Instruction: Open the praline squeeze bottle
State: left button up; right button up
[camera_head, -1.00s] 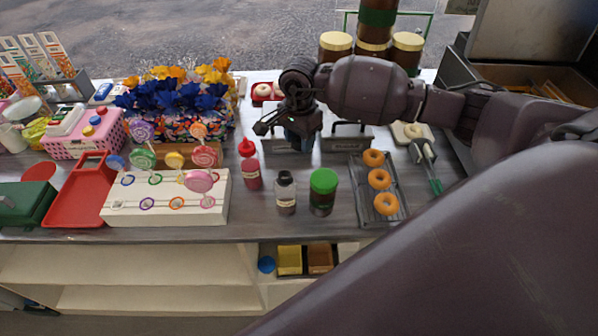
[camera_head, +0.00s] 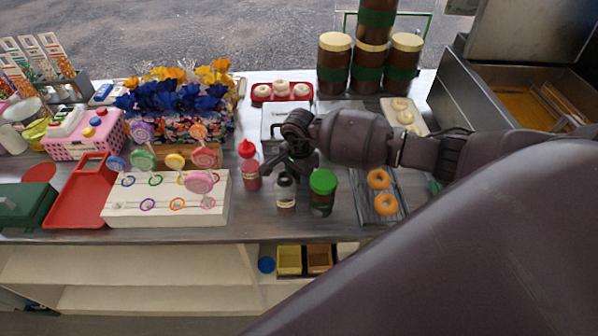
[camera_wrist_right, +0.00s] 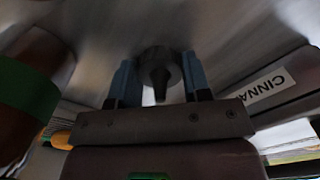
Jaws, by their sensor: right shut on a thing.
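A small squeeze bottle (camera_head: 286,196) with a dark cap and a brownish filling stands upright on the counter in the head view. Its label is too small to read. My right gripper (camera_head: 287,173) is over its top, shut on the cap. In the right wrist view the dark cone-shaped nozzle (camera_wrist_right: 158,73) sits between the blue fingertips. The bottle's body is hidden there. My left gripper is not in view.
A red squeeze bottle (camera_head: 250,168) stands close on the left, a green-lidded jar (camera_head: 322,192) close on the right. A white lollipop stand (camera_head: 140,210) lies further left, a doughnut tray (camera_head: 364,208) further right. The counter's front edge is near.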

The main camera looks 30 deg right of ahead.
jog(key=shift+f, duration=0.15)
jog(key=o, duration=1)
